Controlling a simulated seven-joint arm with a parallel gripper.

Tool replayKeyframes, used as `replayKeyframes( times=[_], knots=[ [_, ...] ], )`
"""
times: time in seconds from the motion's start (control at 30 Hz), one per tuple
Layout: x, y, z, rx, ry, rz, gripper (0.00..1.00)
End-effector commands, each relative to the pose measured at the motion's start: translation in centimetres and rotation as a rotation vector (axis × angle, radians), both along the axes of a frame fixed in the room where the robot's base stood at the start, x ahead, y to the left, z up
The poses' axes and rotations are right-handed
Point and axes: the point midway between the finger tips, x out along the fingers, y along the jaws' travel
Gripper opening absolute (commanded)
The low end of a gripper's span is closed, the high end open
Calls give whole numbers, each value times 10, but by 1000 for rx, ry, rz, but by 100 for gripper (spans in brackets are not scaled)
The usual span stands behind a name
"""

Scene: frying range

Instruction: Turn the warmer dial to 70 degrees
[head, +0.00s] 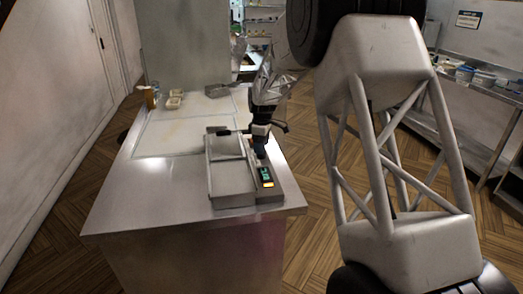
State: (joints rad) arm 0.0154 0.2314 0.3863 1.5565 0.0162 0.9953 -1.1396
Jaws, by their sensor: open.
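The warmer (233,196) is a shallow metal tray unit near the front right of the steel counter. A narrow control panel (273,191) runs along its right side, with a small lit green display and an orange light. The display's digits are too small to read. My gripper (260,151) is open and points down over the far end of this panel. I cannot make out the dial; the gripper may hide it. I cannot tell whether the fingers touch anything.
The steel counter (130,205) has free room left of the warmer. Flat pale boards (170,138), small containers (174,102) and a wire basket (217,90) lie farther back. Metal shelves (455,140) with stacked items stand at the right wall.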

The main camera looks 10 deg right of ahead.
Motion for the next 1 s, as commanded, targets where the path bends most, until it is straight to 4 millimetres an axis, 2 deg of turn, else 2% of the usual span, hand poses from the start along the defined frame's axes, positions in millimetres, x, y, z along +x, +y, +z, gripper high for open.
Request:
replayKeyframes(
  times=[0.2,0.4,1.0],
  knots=[
    [1,0,28,0,-1,0,68],
    [1,-1,45,0,0,0,68],
    [-4,-1,54,-1,-3,-12,68]
  ],
)
